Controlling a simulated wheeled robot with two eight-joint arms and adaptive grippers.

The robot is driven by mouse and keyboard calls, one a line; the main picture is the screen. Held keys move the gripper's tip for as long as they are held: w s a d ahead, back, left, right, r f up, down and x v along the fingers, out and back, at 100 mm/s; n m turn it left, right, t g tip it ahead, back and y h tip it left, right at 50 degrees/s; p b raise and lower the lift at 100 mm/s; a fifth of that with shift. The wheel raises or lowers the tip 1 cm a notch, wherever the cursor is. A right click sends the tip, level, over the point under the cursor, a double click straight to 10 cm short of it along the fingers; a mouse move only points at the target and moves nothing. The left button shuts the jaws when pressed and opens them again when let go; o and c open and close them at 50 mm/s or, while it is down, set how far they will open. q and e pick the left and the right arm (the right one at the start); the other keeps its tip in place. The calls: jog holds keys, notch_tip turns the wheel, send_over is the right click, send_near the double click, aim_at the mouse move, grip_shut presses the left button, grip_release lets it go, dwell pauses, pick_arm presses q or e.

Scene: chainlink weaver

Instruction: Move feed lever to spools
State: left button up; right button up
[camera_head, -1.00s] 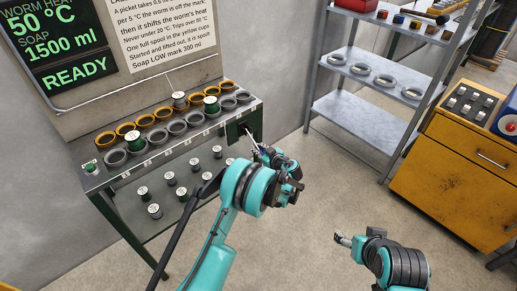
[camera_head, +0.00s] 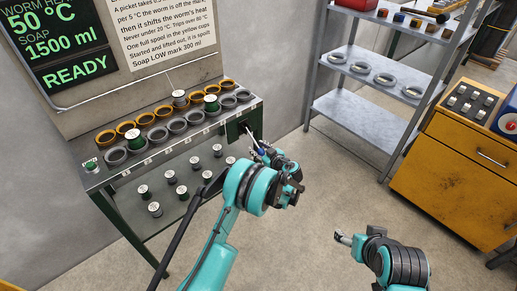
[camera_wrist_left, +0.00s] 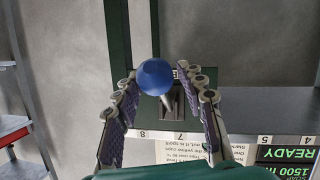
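The feed lever has a blue ball knob (camera_wrist_left: 155,77) on a pale metal shaft. It comes out of a slotted dark green plate (camera_head: 236,128) at the right end of the spool bench. My left gripper (camera_wrist_left: 160,80) is open, with one finger on each side of the knob. A gap shows between the knob and each finger in the left wrist view. In the head view my left gripper (camera_head: 258,148) is at the lever, and its fingers partly hide the knob. My right gripper (camera_head: 343,238) hangs low over the floor, too small to judge its opening.
The bench top holds rows of yellow cups (camera_head: 145,120) and grey cups (camera_head: 178,126), some with spools. More spools (camera_head: 170,177) stand on its lower shelf. A grey rack (camera_head: 350,110) and a yellow cabinet (camera_head: 440,165) stand to the right. Open floor lies between.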

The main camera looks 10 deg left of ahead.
pick_arm(q)
jog(key=v, duration=1.2)
jog(key=s+a+r+m+g+h, duration=0.45)
jog(key=s+a+r, duration=0.45)
jog(key=s+r, duration=0.35)
jog(key=s+m+h, duration=0.5)
jog(key=s+m, duration=0.1)
jog(key=s, duration=1.5)
jog(key=shift+s+r+t, duration=0.4)
jog(key=shift+r+t, duration=0.05)
